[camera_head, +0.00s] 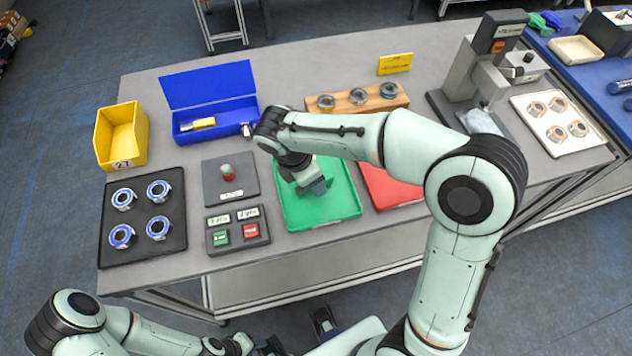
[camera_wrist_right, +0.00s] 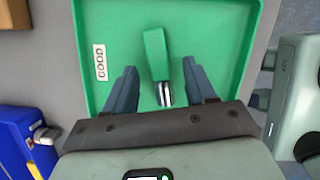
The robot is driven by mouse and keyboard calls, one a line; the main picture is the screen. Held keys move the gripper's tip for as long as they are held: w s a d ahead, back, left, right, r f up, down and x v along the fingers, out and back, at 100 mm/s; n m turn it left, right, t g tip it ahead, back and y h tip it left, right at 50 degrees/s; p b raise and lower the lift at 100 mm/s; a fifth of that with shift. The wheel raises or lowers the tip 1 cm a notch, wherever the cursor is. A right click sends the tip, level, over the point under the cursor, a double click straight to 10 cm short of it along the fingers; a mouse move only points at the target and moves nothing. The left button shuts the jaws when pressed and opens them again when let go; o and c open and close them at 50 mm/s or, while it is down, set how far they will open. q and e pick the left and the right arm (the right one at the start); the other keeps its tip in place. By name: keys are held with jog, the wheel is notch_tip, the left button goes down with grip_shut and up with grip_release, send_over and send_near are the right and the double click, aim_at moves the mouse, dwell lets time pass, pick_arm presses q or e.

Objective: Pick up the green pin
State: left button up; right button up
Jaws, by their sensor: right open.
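The green pin (camera_wrist_right: 157,55), with a green handle and a metallic end, is over the green tray (camera_wrist_right: 215,25) in the right wrist view. Its metallic end points toward my gripper. My right gripper (camera_wrist_right: 160,67) is open, with one finger on each side of the pin and a visible gap to both. In the head view my right gripper (camera_head: 318,188) is low over the green tray (camera_head: 335,210) and hides the pin. I cannot tell whether the fingers are at the pin's height. My left arm is at the bottom left, its gripper unclear near the lower edge.
The red tray (camera_head: 385,190) lies right of the green tray. The blue box (camera_head: 215,117) with its raised lid and a wooden block (camera_head: 375,98) with several rings stand behind. The button panel (camera_head: 237,232) and grey pad (camera_head: 229,180) are to the left.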

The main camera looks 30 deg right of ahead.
jog(key=shift+d+f, duration=0.1)
jog(key=shift+f, duration=0.3)
grip_shut()
jog(key=shift+r, duration=0.15)
